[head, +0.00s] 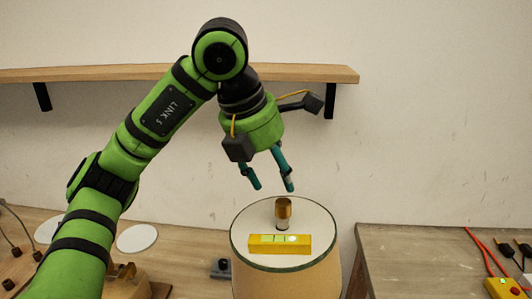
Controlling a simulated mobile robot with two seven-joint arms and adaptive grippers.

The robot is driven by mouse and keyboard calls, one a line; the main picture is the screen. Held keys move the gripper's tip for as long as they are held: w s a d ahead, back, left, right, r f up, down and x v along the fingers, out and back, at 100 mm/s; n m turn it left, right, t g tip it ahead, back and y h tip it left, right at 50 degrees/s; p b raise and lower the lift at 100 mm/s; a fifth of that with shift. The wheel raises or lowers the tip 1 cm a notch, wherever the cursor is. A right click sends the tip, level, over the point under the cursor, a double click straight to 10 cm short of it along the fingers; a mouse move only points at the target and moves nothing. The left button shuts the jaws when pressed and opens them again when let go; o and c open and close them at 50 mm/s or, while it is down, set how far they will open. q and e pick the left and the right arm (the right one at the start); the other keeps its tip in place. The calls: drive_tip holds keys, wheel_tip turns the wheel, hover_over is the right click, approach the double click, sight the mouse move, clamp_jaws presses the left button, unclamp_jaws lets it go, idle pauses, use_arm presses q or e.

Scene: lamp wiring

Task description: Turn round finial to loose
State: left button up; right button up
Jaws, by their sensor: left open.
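A small brass finial (283,208) stands upright on the middle of the pale lampshade's top (318,222). My left gripper (270,188) hangs above the finial, slightly to its left, with its two teal fingers apart and pointing down. Nothing is between the fingers, and they do not touch the finial. My right gripper is not in view.
A yellow spirit level (280,244) lies on the shade's top in front of the finial. A wooden shelf (345,75) is on the wall behind my arm. A bench (400,240) at right holds a yellow meter (503,288) with red leads.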

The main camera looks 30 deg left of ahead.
use_arm(q)
drive_tip(key=shift+v, duration=2.45)
